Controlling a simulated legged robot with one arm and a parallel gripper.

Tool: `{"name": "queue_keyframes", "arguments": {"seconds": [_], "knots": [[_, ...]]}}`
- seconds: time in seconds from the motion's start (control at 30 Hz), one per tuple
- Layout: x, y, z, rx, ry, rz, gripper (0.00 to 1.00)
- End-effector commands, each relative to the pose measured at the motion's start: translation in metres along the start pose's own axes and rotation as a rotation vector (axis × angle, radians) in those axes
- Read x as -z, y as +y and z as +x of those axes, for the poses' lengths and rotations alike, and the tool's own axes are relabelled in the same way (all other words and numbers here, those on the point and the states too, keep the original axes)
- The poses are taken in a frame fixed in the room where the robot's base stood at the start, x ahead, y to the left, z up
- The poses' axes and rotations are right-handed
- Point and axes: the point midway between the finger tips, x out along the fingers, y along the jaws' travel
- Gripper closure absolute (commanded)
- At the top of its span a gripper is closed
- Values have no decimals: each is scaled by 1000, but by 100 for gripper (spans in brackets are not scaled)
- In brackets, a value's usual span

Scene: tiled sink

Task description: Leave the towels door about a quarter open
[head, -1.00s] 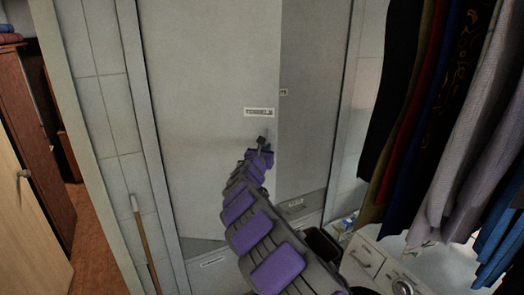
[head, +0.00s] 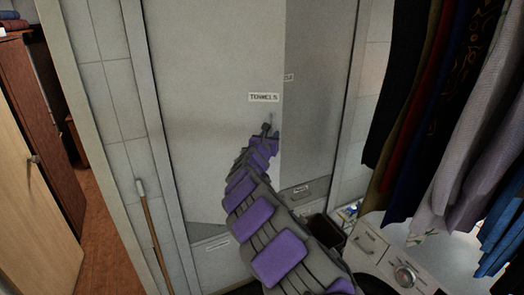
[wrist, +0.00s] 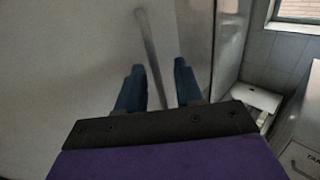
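The towels door (head: 215,60) is a tall pale grey panel with a TOWELS label (head: 264,97) near its right edge. A thin upright bar handle (wrist: 149,50) stands on it, seen in the wrist view. My gripper (head: 268,128) is at the handle, just below the label. In the wrist view the two blue fingers of my gripper (wrist: 157,70) are apart, with the bar running down between them. Whether either finger touches the bar is unclear. I cannot tell surely whether the door is shut or slightly ajar.
A darker grey panel (head: 312,80) is right of the door. A washing machine (head: 395,262) and hanging clothes (head: 450,120) crowd the right. A broom handle (head: 152,235) leans at the left wall. A brown bin (head: 325,230) stands below. Open floor (head: 98,225) lies at far left.

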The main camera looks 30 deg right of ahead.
Motion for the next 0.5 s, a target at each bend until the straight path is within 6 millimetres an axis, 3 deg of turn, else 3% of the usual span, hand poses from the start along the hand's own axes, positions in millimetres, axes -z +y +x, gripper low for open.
{"name": "queue_keyframes", "arguments": {"seconds": [0.5], "knots": [[-1, 0, -56, 1, -5, -6, 64]]}}
